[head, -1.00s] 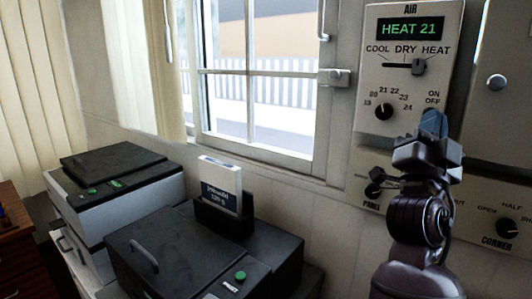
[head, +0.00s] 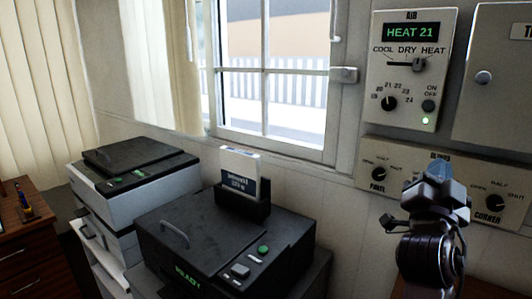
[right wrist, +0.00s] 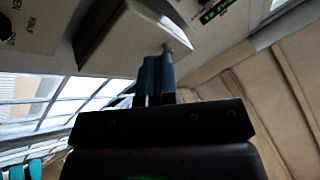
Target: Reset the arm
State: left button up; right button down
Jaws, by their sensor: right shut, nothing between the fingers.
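My right gripper (head: 437,172) is shut and empty. Its blue fingertips point up, in front of the lower wall panel (head: 410,166) and below the air panel (head: 377,68). In the right wrist view the blue fingers (right wrist: 154,78) are together, with a pale box-like wall unit behind them; I cannot tell whether they touch it. The air panel reads HEAT 21, its slider (head: 418,65) is at the HEAT end, and a green lamp (head: 425,121) is lit below the on/off button (head: 428,106). My left gripper is not in view.
Knobs marked PANEL (head: 379,174) and CORNER (head: 501,202) sit on the lower panel, the gripper hiding part between them. A grey wall cabinet (head: 492,85) is at the right. Two dark-topped machines (head: 140,160) (head: 215,232) stand below the window (head: 270,90). A wooden desk (head: 25,235) is at left.

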jog(key=s+d+f+n+g+y, duration=0.1)
jog(key=s+f+n+g+y, duration=0.3)
jog(key=f, duration=0.8)
jog(key=s+d+f+n+g+y, duration=0.15)
jog(key=s+f+g, duration=0.35)
jog(key=f, duration=0.7)
jog(key=s+a+f+n+g+y, duration=0.35)
jog(key=s+f, duration=0.45)
jog(key=s, duration=0.3)
jog(key=s+a+f+n+g+y, duration=0.25)
jog(key=s+f+g, duration=0.35)
jog(key=s, duration=0.5)
jog(key=w+f+n+t, duration=0.1)
jog(key=w+f+t, duration=0.6)
jog(key=f+t, duration=0.2)
notch_tip(320, 180, down, 2)
jog(key=shift+w+d+f+n+y, duration=0.15)
jog(key=shift+w+f+n+y, duration=0.05)
jog(key=shift+w+n+y, duration=0.2)
